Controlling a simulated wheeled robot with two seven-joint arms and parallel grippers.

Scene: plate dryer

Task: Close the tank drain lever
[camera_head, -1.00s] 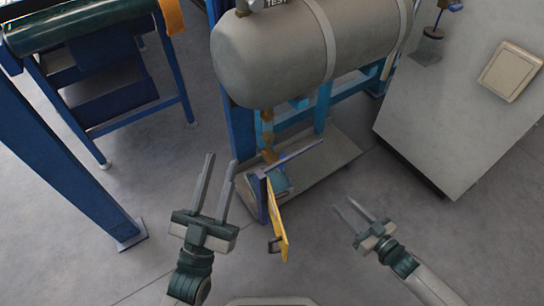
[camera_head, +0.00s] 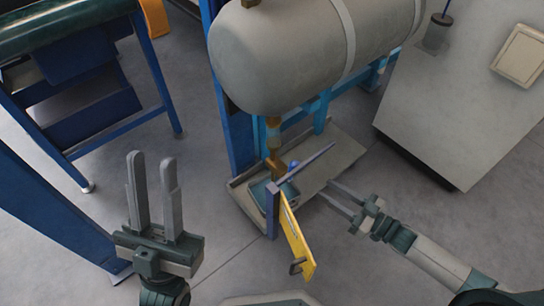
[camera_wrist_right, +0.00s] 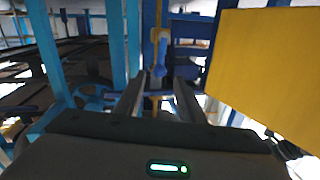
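The grey tank (camera_head: 285,55) stands on a blue frame, with a brass drain pipe and valve (camera_head: 275,165) hanging below its near end. A small blue lever (camera_head: 293,165) shows beside the valve, partly hidden by a thin bar. In the right wrist view the blue lever (camera_wrist_right: 160,62) hangs below the brass pipe (camera_wrist_right: 160,33), ahead of and between my fingers, apart from them. My right gripper (camera_head: 326,191) is open and empty, to the right of the valve; its fingers also show in the wrist view (camera_wrist_right: 158,97). My left gripper (camera_head: 152,160) is open and empty, well left of the tank.
A yellow panel (camera_head: 297,238) on a post stands in front of the valve, close on the right in the wrist view (camera_wrist_right: 270,70). A grey cabinet (camera_head: 455,110) is at the right. A blue-framed machine (camera_head: 75,90) is at the left. Open floor lies between it and the tank.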

